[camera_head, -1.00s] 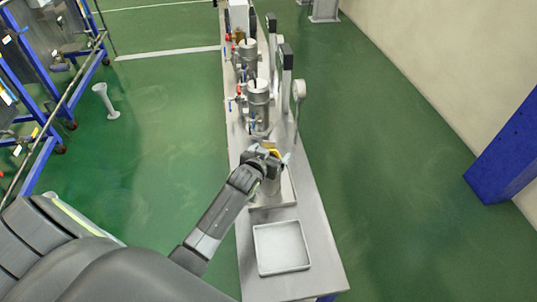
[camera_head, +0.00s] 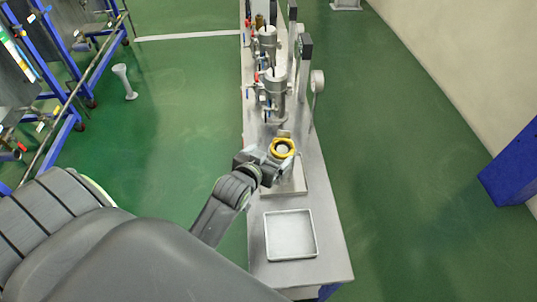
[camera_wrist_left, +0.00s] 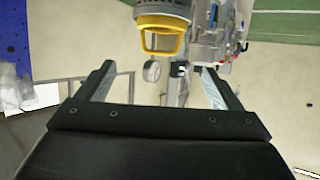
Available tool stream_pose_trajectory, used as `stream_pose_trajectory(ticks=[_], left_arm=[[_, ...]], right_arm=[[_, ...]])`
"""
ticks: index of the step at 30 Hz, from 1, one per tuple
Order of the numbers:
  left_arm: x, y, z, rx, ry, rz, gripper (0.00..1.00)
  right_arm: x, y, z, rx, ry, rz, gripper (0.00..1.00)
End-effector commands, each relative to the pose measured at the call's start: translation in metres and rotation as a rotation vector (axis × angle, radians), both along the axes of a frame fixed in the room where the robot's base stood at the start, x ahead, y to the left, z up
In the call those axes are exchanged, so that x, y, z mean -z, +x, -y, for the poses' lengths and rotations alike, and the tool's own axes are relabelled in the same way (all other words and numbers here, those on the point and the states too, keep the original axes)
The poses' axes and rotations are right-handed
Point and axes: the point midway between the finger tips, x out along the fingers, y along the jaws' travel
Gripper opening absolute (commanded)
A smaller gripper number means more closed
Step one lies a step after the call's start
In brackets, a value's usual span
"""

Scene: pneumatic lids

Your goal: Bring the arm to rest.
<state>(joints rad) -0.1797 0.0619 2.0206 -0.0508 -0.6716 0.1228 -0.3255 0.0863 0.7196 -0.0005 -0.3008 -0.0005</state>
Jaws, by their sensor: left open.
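My left gripper (camera_head: 276,157) is at the end of my arm, over the steel bench, beside a canister with a yellow ring (camera_head: 283,148) on top. In the left wrist view its two dark fingers (camera_wrist_left: 158,70) stand wide apart with nothing held between them. The yellow ring (camera_wrist_left: 162,38) shows there beyond the fingertips, near the top of the picture. Whether a finger touches the canister is hard to tell in the head view. My right gripper is not in view.
The long steel bench (camera_head: 325,250) carries an empty square tray (camera_head: 290,257) at its near end. Steel cylinders with valves (camera_head: 275,90) and a round gauge (camera_head: 317,82) stand farther along. Blue racks (camera_head: 60,120) stand at left.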

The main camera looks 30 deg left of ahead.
Motion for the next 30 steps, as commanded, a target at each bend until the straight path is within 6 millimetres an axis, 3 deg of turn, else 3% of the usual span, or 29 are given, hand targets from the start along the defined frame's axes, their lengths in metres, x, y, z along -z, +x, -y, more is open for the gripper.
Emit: stream_pose_trajectory(ticks=[15, 19, 23, 30], left_arm=[[0.0, -0.001, 0.0, 0.0, 0.0, -0.001, 0.87], [0.005, -0.012, -0.003, -0.005, 0.005, -0.042, 0.87], [0.02, -0.05, -0.01, -0.02, 0.018, -0.177, 0.87], [0.042, -0.151, -0.022, -0.039, 0.046, -0.518, 0.87]], right_arm=[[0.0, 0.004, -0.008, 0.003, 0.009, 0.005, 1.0], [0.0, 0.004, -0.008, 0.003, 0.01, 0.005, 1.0], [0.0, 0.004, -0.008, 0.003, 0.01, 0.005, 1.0], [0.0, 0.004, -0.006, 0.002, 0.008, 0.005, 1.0]])
